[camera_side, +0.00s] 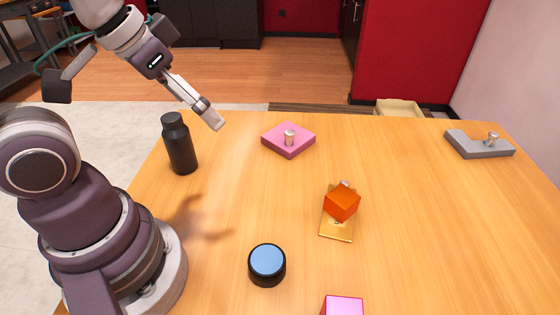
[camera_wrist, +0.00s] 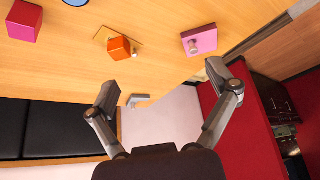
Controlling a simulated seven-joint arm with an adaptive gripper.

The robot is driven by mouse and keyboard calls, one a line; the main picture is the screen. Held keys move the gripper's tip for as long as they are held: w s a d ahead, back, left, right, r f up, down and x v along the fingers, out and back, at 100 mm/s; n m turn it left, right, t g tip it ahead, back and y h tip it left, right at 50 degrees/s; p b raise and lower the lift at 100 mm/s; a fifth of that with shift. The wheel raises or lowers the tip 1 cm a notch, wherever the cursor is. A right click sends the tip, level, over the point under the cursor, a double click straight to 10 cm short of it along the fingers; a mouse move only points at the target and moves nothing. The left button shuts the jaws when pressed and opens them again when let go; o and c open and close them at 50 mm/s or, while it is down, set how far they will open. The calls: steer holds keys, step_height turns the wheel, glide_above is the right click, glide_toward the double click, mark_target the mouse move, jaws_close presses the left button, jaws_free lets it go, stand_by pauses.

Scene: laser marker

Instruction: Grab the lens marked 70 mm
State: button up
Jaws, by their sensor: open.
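No "70 mm" marking is readable in either view. A short black cylinder with a blue glassy top (camera_side: 267,263) stands on the table and looks like a lens. Its blue edge shows at the top of the wrist view (camera_wrist: 75,1). Silver knob-like pieces stand on a pink block (camera_side: 288,141), on a grey bracket (camera_side: 480,146) and beside an orange cube (camera_side: 341,204); I cannot tell whether any is a lens. My gripper (camera_side: 213,119) is raised above the table's far left part, apart from everything. In the wrist view its fingers (camera_wrist: 162,84) are spread and empty.
A black bottle (camera_side: 180,145) stands upright below and left of my gripper. The orange cube sits on a gold plate (camera_side: 337,231). A magenta cube (camera_side: 343,305) is at the near edge of the side view.

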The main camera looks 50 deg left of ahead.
steer(key=d+f+m+g, duration=0.2)
steer(key=d+f+m, duration=0.1)
steer(key=m, duration=0.3)
steer(key=d+f+m+g+h, duration=0.1)
steer(key=d+f+m+g, duration=0.1)
steer(key=d+f+m, duration=0.2)
steer(key=d+f+m+g, duration=0.2)
steer(key=d+f+m, duration=0.1)
steer(key=m, duration=0.7)
steer(key=shift+s+d+f+h, duration=0.3)
steer(key=shift+d+h, duration=0.1)
steer(key=shift+d, duration=0.15)
glide_above(267, 259)
steer(key=f, duration=0.4)
steer(key=shift+s+a, duration=0.35)
steer(key=shift+s, duration=0.05)
steer(key=f, duration=0.5)
steer(key=shift+w+d+f, duration=0.35)
steer(key=c, duration=1.3)
